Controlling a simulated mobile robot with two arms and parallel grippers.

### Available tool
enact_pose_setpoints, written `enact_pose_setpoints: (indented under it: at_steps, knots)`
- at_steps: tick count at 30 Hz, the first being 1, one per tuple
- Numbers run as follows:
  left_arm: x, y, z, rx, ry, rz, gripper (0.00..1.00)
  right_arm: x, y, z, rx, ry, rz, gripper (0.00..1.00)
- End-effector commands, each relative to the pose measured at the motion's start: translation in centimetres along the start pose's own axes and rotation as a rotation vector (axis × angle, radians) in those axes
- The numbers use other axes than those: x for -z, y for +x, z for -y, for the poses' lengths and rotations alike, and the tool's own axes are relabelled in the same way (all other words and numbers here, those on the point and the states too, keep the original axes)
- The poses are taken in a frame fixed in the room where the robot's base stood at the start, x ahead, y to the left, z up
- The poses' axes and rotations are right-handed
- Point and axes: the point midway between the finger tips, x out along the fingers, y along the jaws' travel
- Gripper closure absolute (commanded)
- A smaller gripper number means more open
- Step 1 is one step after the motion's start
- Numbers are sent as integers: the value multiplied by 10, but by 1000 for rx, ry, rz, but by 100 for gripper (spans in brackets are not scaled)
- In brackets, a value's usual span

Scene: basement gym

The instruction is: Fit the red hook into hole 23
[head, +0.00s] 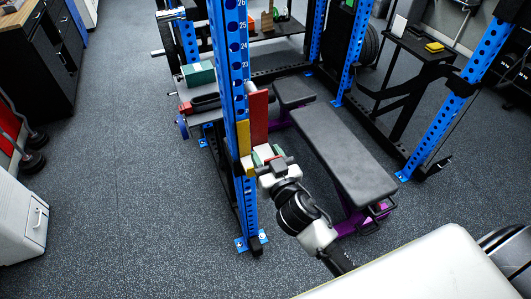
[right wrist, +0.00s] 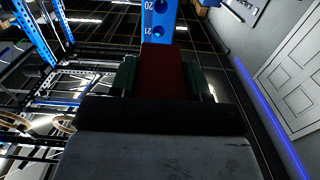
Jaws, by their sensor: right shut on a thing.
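The blue upright (head: 229,60) carries a column of numbered holes; in the head view 26, 25, 24 and a partly readable 23 run down its upper part. The red hook (head: 258,118) stands roughly upright close to the upright's right side. My right gripper (head: 266,154) is shut on its lower end. In the right wrist view the red hook (right wrist: 164,72) lies between the green finger pads, with the upright (right wrist: 158,22) and the numbers 20 and 21 beyond it. I cannot tell whether the hook touches the upright. My left gripper is not in view.
A yellow piece (head: 244,138) is on the same upright, just left of the red hook. A black bench (head: 345,150) with purple legs stands right of my arm. Another blue upright (head: 450,115) is farther right.

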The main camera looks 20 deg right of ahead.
Motion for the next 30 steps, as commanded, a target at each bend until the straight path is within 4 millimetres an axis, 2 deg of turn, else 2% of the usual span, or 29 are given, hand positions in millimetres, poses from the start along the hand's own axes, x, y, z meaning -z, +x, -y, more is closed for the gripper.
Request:
enact_pose_setpoints:
  at_steps: [5, 21, 30]
  knots:
    - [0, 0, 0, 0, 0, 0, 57, 3, 3, 0, 2, 2, -7, 100]
    - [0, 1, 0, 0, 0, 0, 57, 2, 49, 0, 1, 2, -7, 100]
    - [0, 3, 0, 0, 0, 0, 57, 2, 65, 0, 1, 2, -6, 100]
